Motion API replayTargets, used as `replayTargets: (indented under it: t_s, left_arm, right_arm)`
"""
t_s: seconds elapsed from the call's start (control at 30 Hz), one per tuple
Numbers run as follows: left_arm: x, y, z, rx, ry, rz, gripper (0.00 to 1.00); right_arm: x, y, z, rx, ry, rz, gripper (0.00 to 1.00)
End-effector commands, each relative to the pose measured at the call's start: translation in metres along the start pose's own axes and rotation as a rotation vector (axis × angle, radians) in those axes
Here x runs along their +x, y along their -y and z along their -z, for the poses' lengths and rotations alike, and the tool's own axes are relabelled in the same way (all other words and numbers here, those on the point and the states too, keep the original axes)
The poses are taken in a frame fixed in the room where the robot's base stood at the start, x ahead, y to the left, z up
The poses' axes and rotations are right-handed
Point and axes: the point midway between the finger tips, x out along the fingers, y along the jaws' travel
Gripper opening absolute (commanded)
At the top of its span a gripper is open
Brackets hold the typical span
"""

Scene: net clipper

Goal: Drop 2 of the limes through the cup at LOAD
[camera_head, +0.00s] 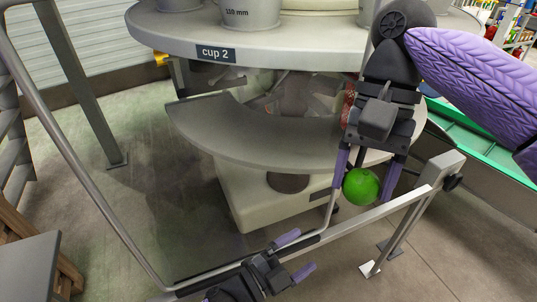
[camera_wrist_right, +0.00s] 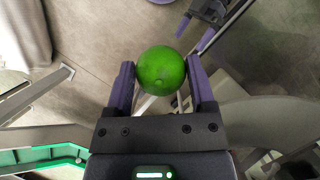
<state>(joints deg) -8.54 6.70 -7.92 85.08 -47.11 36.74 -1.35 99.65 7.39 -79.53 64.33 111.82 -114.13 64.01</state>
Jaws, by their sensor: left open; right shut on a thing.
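A green lime (camera_head: 361,187) is between the purple fingers of my right gripper (camera_head: 366,180), which is shut on it. It hangs in the air in front of the machine, over the grey rail. The lime also shows in the right wrist view (camera_wrist_right: 161,70), held between the fingertips of my right gripper (camera_wrist_right: 161,82). My left gripper (camera_head: 297,254) is open and empty at the bottom middle, by the rail. Cups (camera_head: 250,12) stand on the machine's round top, cut off by the upper edge. No LOAD label is readable; a label on the rim reads "cup 2" (camera_head: 216,53).
A round grey machine top (camera_head: 300,52) spans the upper middle, with a curved shelf (camera_head: 240,135) below it. A grey metal rail (camera_head: 385,208) runs across the front. A green-lined trough (camera_head: 470,140) lies at right. A grey surface (camera_head: 28,268) is at lower left.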

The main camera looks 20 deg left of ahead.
Motion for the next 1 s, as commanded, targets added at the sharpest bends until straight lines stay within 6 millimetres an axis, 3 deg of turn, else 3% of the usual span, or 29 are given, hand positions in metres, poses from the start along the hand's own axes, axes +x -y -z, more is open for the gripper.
replayTargets:
  t_s: [0.03,0.13,0.23,0.33,0.5,0.7,0.83,1.0]
  left_arm:
    - [0.01,0.02,0.028,0.107,-0.127,0.019,1.0]
    - [0.018,0.049,0.087,0.352,-0.386,0.029,1.0]
    - [0.011,0.065,0.143,0.646,-0.639,0.01,1.0]
    - [-0.007,0.068,0.186,0.985,-0.86,-0.058,1.0]
    - [-0.015,0.136,0.168,1.416,-0.885,-0.176,1.0]
    - [-0.028,0.201,0.173,1.826,-0.851,-0.285,1.0]
    - [-0.033,0.218,0.174,1.948,-0.827,-0.331,1.0]
    - [-0.032,0.218,0.175,1.962,-0.823,-0.337,1.0]
  right_arm:
    - [0.0,0.0,0.0,0.0,0.0,0.0,0.12]
    - [0.0,0.0,0.0,0.0,0.0,0.0,0.12]
    - [0.0,0.0,0.0,0.0,0.0,0.0,0.12]
    - [0.0,0.0,0.0,0.0,0.0,0.0,0.12]
    - [0.0,0.0,0.0,0.0,0.0,0.0,0.12]
    - [0.0,0.0,0.0,0.0,0.0,0.0,0.12]
    - [0.0,0.0,0.0,0.0,0.0,0.0,0.12]
    - [0.0,0.0,0.0,0.0,0.0,0.0,0.12]
